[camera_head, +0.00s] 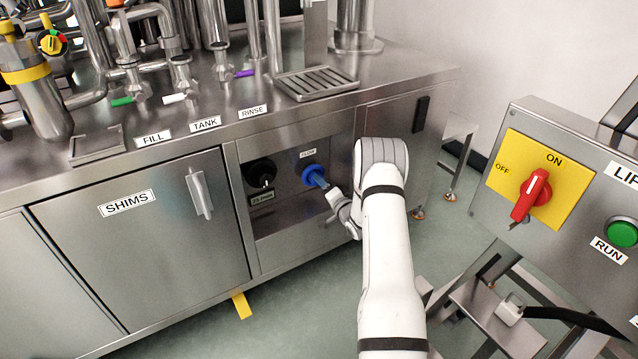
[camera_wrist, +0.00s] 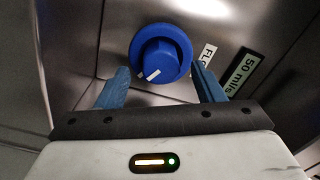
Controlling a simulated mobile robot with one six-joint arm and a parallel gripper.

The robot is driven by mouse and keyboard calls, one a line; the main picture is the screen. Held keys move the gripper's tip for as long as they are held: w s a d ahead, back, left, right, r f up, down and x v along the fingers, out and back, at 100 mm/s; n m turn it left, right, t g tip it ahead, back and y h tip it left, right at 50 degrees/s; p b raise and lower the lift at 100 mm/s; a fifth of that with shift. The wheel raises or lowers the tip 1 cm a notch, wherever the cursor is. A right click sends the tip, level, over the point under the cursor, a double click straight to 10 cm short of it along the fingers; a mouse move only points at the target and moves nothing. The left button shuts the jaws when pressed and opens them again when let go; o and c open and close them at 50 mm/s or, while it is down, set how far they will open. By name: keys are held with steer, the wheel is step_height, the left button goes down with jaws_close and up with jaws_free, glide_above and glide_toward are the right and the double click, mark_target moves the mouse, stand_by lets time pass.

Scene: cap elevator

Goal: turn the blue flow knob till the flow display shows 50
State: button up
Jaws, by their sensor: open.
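The round blue flow knob (camera_head: 312,178) is on the recessed panel of the steel cabinet, under a small FLOW label (camera_head: 308,153). In the wrist view the knob (camera_wrist: 163,52) has a white mark at lower left on its raised centre. A flow display (camera_wrist: 243,75) beside the label there reads 50 ml/s. My gripper (camera_wrist: 161,75) is open, its blue fingers to either side of the knob's lower part. I cannot tell whether they touch it. In the head view my gripper (camera_head: 323,183) reaches the knob from the lower right, and the fingertips are hard to separate from it.
A black knob (camera_head: 260,173) sits left of the blue one, with a small greenish display (camera_head: 262,197) below it, too small to read clearly. A SHIMS door (camera_head: 140,235) is further left. A control box (camera_head: 575,195) with a red switch stands at right.

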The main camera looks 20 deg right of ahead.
steer(key=s, duration=0.2)
steer(key=s+d+p, duration=0.1)
steer(key=s, duration=0.2)
steer(key=shift+s, duration=0.15)
